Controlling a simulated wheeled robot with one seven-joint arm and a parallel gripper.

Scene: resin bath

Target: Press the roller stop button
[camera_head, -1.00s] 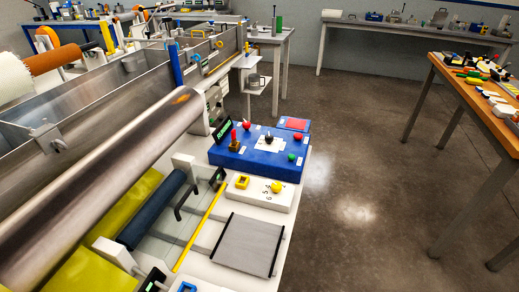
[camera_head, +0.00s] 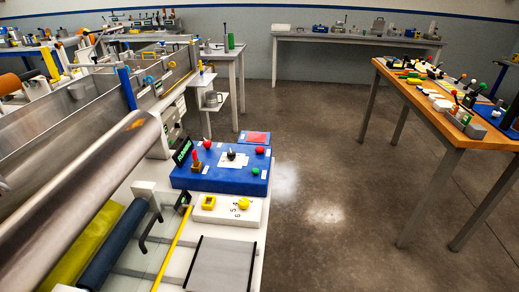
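A blue control box (camera_head: 215,180) stands at the right end of the roller bench. On its top are a red round button (camera_head: 260,153), a green button (camera_head: 255,171), a black knob (camera_head: 231,155) on a white plate, and a red-handled lever (camera_head: 195,158). I cannot tell from any readable label which one is the roller stop button. A large metal roller (camera_head: 90,195) lies to the left, with a dark blue roller (camera_head: 115,245) below it. My gripper is not in view.
A white box (camera_head: 228,212) with a yellow square button (camera_head: 208,202) and a yellow knob (camera_head: 243,203) sits in front of the blue box. A grey mat (camera_head: 220,265) lies nearer. A wooden-topped table (camera_head: 415,90) stands right. Open floor (camera_head: 325,180) lies between.

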